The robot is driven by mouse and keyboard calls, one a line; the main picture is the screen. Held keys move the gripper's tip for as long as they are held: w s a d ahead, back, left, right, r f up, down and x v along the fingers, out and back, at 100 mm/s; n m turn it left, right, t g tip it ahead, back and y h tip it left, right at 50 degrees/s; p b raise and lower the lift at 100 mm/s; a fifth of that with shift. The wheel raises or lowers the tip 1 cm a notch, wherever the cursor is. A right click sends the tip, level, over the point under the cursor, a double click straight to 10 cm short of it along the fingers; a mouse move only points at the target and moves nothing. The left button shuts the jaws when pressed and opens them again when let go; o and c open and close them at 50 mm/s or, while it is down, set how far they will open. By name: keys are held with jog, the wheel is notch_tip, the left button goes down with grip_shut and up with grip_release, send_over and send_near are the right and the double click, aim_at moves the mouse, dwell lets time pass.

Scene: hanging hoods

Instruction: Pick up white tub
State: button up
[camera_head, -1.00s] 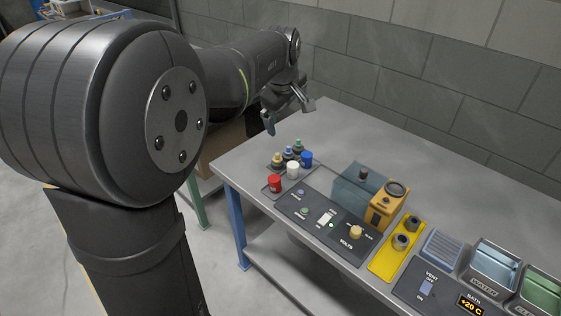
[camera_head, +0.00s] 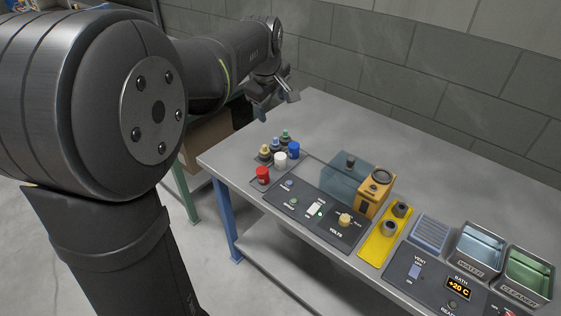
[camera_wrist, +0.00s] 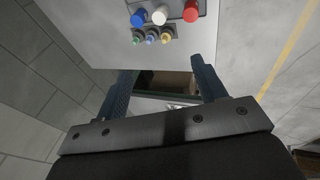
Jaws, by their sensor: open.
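The white tub (camera_head: 280,159) stands on the grey bench between a red tub (camera_head: 262,175) and a blue tub (camera_head: 294,149). Several small bottles (camera_head: 275,145) with coloured caps stand behind it. In the wrist view the white tub (camera_wrist: 159,18) is at the top, between the blue and red tubs. My gripper (camera_head: 276,103) hangs above the bench's far left end, behind and above the tubs. Its two fingers are apart in the wrist view (camera_wrist: 161,75), with nothing between them. It is clear of the white tub.
A control panel (camera_head: 300,203) lies right of the tubs. Beyond it are a clear bluish box (camera_head: 343,183), an orange device (camera_head: 375,196), a yellow plate (camera_head: 378,247) and two metal baths (camera_head: 480,247). A block wall runs behind; the back of the bench is bare.

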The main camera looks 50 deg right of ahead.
jog(key=m, duration=1.1)
send_over(280, 156)
jog(key=s+a, duration=0.2)
jog(key=a, duration=0.2)
notch_tip(280, 156, down, 14)
jog(key=shift+m, duration=0.3)
jog(key=x, duration=1.2)
jog(key=shift+s+a+f, duration=0.1)
jog(key=shift+a, duration=0.25)
jog(key=shift+d+f, duration=0.2)
jog(key=shift+f, duration=0.7)
jog(key=shift+d+f, duration=0.2)
jog(key=shift+f, duration=0.7)
jog(key=shift+d+f, duration=0.15)
jog(key=shift+f, duration=0.75)
jog(key=c, duration=1.1)
jog(key=shift+c, duration=0.2)
jog(key=shift+r, duration=0.2)
